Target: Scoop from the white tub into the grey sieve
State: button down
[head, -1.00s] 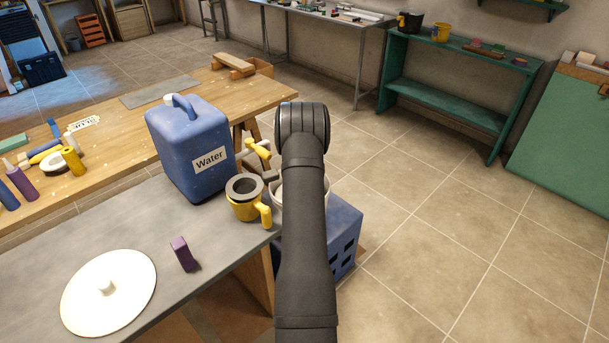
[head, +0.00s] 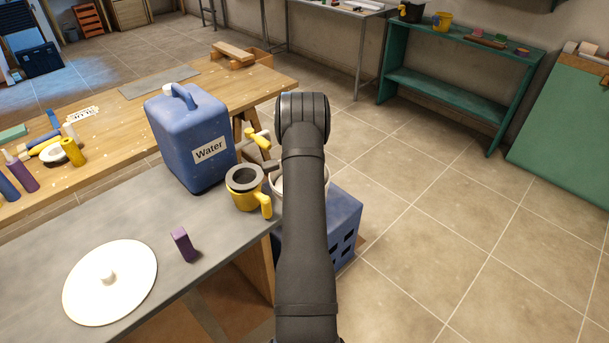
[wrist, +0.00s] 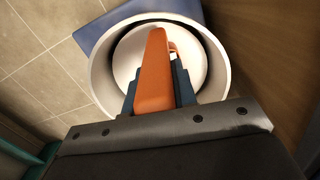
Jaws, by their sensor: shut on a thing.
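The white tub (wrist: 101,78) fills the middle of the wrist view, seen from above, with a pale surface inside it. My gripper (wrist: 156,82) is shut on an orange handle (wrist: 153,70) over the tub's opening. The handle's far end reaches over the pale surface; I cannot tell how deep it goes. In the head view only a strip of the tub (head: 275,187) shows behind my arm, and my gripper is hidden there.
A blue water canister (head: 187,140) stands behind and left of the jug. A purple block (head: 183,244) and a round white lid (head: 130,270) are on the grey bench (head: 90,228). A blue crate (head: 345,215) is by the tub. Open floor lies to the right.

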jog(key=shift+t+y, duration=0.3)
jog(key=shift+t, duration=0.1)
jog(key=shift+r, duration=5.8)
jog(key=c, duration=1.9)
grip_release()
jog(key=shift+c, duration=1.4)
